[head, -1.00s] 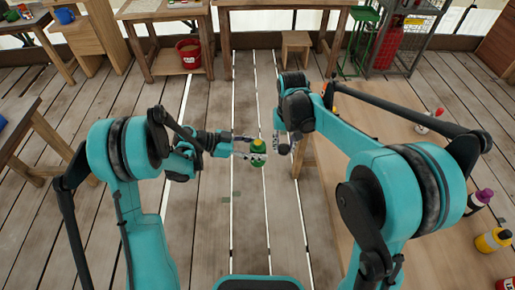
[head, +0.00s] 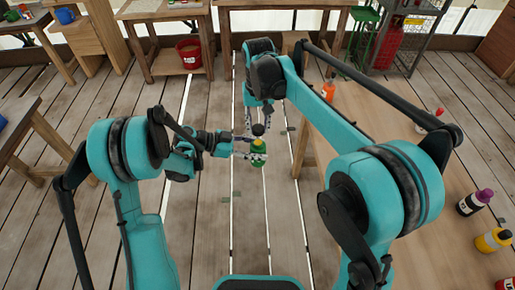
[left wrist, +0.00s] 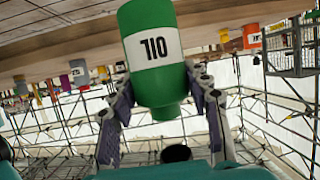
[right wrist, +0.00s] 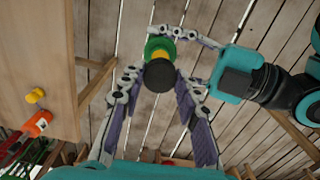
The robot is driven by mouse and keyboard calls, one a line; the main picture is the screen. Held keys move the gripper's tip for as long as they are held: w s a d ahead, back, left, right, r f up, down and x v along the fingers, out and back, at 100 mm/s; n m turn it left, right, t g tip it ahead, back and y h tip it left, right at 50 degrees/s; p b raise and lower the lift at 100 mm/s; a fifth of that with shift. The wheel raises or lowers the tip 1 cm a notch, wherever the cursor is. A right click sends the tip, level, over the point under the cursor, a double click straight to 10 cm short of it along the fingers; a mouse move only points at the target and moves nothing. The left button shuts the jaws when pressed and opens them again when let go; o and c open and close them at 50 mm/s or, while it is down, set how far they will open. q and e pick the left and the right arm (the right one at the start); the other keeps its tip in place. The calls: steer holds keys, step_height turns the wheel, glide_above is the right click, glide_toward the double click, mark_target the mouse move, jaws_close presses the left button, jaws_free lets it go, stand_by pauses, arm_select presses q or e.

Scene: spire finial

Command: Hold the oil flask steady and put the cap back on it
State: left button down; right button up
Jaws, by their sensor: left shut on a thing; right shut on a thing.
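The green oil flask (head: 258,158) stands upright in my left gripper (head: 250,152), whose fingers are shut around it. In the left wrist view the flask (left wrist: 152,55) appears upside down, with its white OIL label between the fingers. My right gripper (head: 258,116) is shut on the black cap (head: 257,129) just above the flask. In the right wrist view the cap (right wrist: 159,76) sits between the fingertips and overlaps the green flask (right wrist: 158,46), hiding much of its top. I cannot tell whether cap and flask touch.
A wooden table (head: 370,150) on the right carries an orange bottle (head: 328,91), a purple-capped dark bottle (head: 474,202) and a yellow bottle (head: 493,240). A red bucket (head: 189,53) stands further back. The floor around the flask is clear.

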mark_target(258, 142)
steer(key=shift+f, duration=1.75)
steer(key=shift+f, duration=0.85)
steer(key=shift+f, duration=0.55)
